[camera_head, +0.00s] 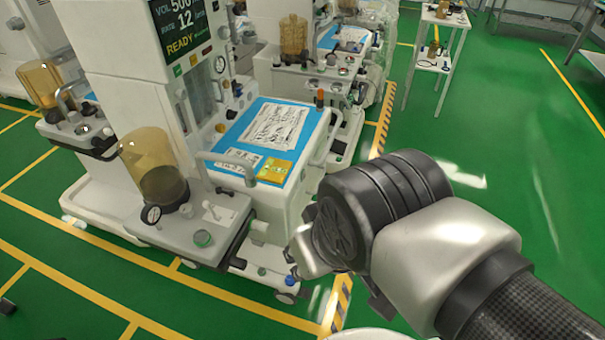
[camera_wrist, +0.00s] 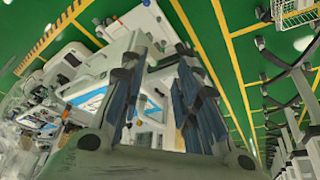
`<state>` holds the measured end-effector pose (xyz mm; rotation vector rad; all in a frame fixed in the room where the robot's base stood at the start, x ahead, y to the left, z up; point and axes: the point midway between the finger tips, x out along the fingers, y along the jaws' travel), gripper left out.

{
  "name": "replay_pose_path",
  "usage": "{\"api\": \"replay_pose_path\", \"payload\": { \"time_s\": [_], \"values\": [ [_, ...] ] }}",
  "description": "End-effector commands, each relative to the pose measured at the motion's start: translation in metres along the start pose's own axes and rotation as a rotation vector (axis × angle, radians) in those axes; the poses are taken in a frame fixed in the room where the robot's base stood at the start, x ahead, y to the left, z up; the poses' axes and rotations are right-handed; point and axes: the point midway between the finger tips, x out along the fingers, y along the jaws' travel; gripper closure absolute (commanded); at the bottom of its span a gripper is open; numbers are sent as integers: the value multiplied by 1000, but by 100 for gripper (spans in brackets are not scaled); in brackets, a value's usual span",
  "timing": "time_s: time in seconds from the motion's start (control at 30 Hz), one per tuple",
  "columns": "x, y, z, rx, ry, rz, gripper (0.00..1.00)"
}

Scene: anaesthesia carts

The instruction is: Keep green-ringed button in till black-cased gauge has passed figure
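The black-cased gauge (camera_head: 151,214) has a pale dial and sits on the front ledge of the near cart, below an amber canister. The green-ringed button (camera_head: 203,238) is on the same ledge, to the gauge's right. The gauge's needle and figures are too small to read. My gripper shows in the wrist view (camera_wrist: 158,65) with its two dark fingers apart and nothing seen between them. In the head view my arm comes from the lower right and hides the fingers; its end is right of the button and apart from it.
The near cart (camera_head: 130,120) carries an amber canister (camera_head: 152,168), a READY screen (camera_head: 183,22) and a blue worktop (camera_head: 236,135) with papers. A second cart (camera_head: 310,82) stands behind. A white stand (camera_head: 436,64) is at the back right. Green floor is clear on the right.

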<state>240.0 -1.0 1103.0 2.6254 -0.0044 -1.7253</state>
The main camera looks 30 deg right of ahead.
Motion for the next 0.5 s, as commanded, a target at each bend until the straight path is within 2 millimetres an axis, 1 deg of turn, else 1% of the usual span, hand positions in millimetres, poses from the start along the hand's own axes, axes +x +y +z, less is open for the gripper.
{"api": "replay_pose_path", "payload": {
  "time_s": [0.03, 0.4, 0.5],
  "values": [
    [0, 0, 0, 0, 0, 0, 76],
    [0, 0, 0, 0, 0, 0, 100],
    [0, 0, 0, 0, 0, 0, 100]
  ]
}}
